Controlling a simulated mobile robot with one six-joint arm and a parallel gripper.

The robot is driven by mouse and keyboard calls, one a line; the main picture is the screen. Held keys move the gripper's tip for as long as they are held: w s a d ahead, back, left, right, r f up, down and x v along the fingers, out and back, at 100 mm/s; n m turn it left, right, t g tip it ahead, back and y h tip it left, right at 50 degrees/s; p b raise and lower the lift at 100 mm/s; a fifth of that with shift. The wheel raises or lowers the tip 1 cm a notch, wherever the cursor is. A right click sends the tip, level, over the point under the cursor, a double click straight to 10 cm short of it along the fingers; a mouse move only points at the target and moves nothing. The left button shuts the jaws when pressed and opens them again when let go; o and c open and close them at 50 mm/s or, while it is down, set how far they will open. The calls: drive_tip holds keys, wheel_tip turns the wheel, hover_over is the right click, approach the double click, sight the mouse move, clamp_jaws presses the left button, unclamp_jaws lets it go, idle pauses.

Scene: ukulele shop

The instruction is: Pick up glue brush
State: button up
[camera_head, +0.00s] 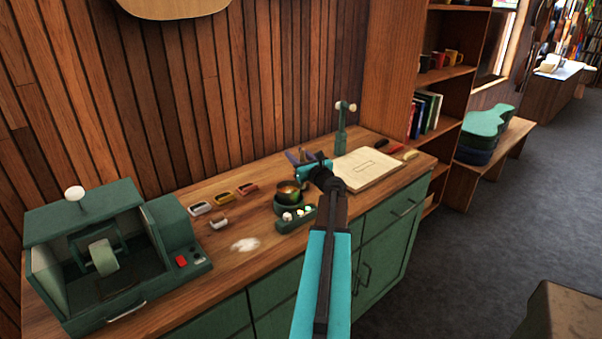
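My arm reaches from the bottom of the view up over the wooden workbench (266,234). My gripper (299,156) is at the far end of the arm, above and just behind a brass-coloured pot (288,191) on a dark green base. The fingers are small, dark and partly hidden by my wrist, so I cannot tell whether they are open or shut. I cannot make out a glue brush clearly. It may be hidden behind my gripper or wrist.
A green machine (110,262) stands at the left end of the bench. A small green rack (294,219) sits in front. A pale board (369,168) and a green stand (341,135) are to the right. A wood wall rises behind.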

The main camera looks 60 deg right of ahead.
idle(0.3)
clamp_jaws()
wheel_tip(320, 180, up, 10)
drive_tip(key=shift+b, duration=0.3)
idle(0.6)
idle(0.5)
